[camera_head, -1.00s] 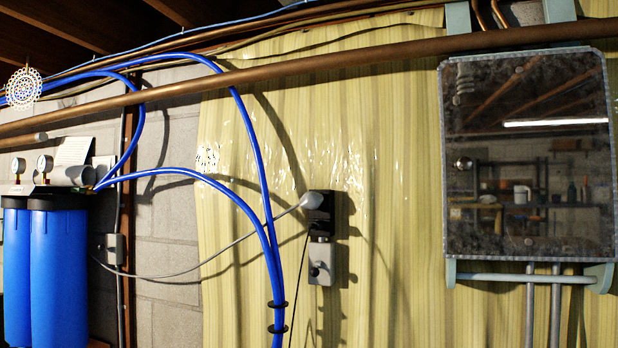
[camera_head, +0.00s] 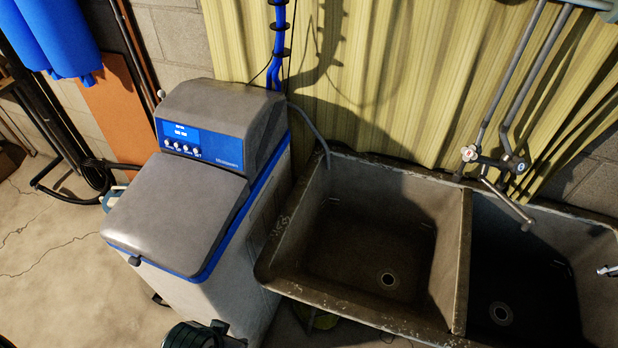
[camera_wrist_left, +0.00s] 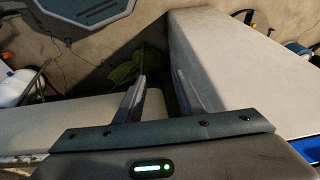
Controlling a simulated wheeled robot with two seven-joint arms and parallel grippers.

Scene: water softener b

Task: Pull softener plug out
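The water softener (camera_head: 172,205), a grey cabinet with a blue band and a lit blue control panel (camera_head: 185,138), stands left of centre in the head view. A thin dark cord (camera_head: 262,69) runs down behind its top beside the blue hoses. The softener plug and the wall outlet are outside both current views. In the left wrist view, my left gripper (camera_wrist_left: 161,77) has its two fingers apart with nothing between them. A pale panel, apparently the softener's side (camera_wrist_left: 235,65), lies just beyond and right of the fingers.
A double sink (camera_head: 461,255) stands close to the softener's right, with a faucet (camera_head: 492,165) above it. Blue hoses (camera_head: 279,45) rise along the yellow wall panel (camera_head: 390,75). Blue filter tanks (camera_head: 48,38) hang upper left. The concrete floor (camera_head: 50,255) at left is mostly clear.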

